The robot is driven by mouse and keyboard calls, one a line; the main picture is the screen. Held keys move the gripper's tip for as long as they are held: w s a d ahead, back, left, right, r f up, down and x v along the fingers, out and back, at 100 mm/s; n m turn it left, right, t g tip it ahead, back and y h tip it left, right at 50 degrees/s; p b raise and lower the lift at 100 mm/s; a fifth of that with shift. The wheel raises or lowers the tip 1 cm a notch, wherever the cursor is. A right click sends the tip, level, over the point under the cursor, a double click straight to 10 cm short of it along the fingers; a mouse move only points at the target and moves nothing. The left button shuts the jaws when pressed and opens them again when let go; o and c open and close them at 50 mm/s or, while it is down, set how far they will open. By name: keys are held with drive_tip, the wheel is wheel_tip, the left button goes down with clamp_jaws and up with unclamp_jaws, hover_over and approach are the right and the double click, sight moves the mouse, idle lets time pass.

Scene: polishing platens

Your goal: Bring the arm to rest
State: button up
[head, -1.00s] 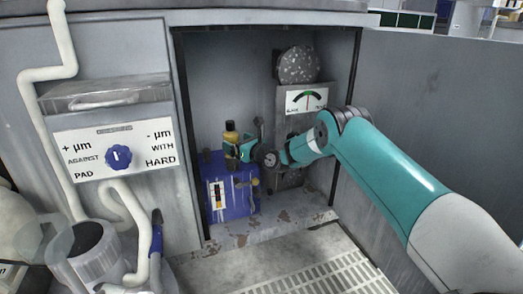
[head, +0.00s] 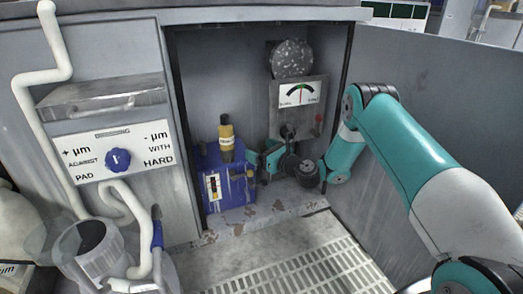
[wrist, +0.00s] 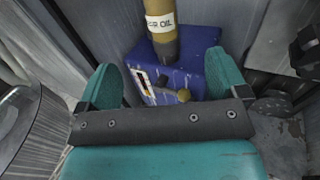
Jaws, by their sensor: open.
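My teal arm reaches from the right into the open cabinet. My gripper (head: 262,163) is low in front of the gauge panel, to the right of the blue box. In the wrist view my gripper (wrist: 167,82) has its two teal fingers spread wide with nothing held between them. A yellow-brown oil bottle (head: 226,138) with a dark cap stands upright on the blue box (head: 236,188). The bottle (wrist: 162,45) and the blue box (wrist: 203,62) show beyond the fingers in the wrist view, apparently clear of them. The bottle's top is cut off there.
A gauge panel (head: 299,95) with a speckled round disc (head: 292,59) stands at the cabinet's back. A door (head: 440,110) stands to the right of my arm. A control panel with a blue knob (head: 117,160) and a clear canister (head: 95,255) are at left. The grated floor (head: 310,270) in front is clear.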

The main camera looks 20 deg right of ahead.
drive_tip(key=s+a+r+n+g+y, duration=0.2)
drive_tip(key=s+a+r+n+g, duration=0.3)
drive_tip(key=s+a+r+n, duration=0.4)
drive_tip(key=s+a+r+n+g+y, duration=0.1)
drive_tip(key=s+a+r+n+g, duration=0.5)
drive_tip(key=n, duration=0.5)
drive_tip(key=s+d+r+n+g+h+p, duration=0.1)
drive_tip(key=s+r+n+g+h, duration=0.2)
drive_tip(key=s+n, duration=0.85)
drive_tip(key=s+d+r+n+g+h, duration=0.1)
drive_tip(key=s+r+n+g+h, duration=0.35)
drive_tip(key=s, duration=1.25)
wheel_tip(320, 180, up, 36)
drive_tip(key=n+t+p, duration=0.1)
drive_tip(key=t+p, duration=0.1)
drive_tip(key=p, duration=3.6)
drive_tip(key=shift+s+d+f+n+y, duration=0.15)
drive_tip(key=shift+d+f+n+y, duration=0.05)
drive_tip(key=shift+d+n+y, duration=0.25)
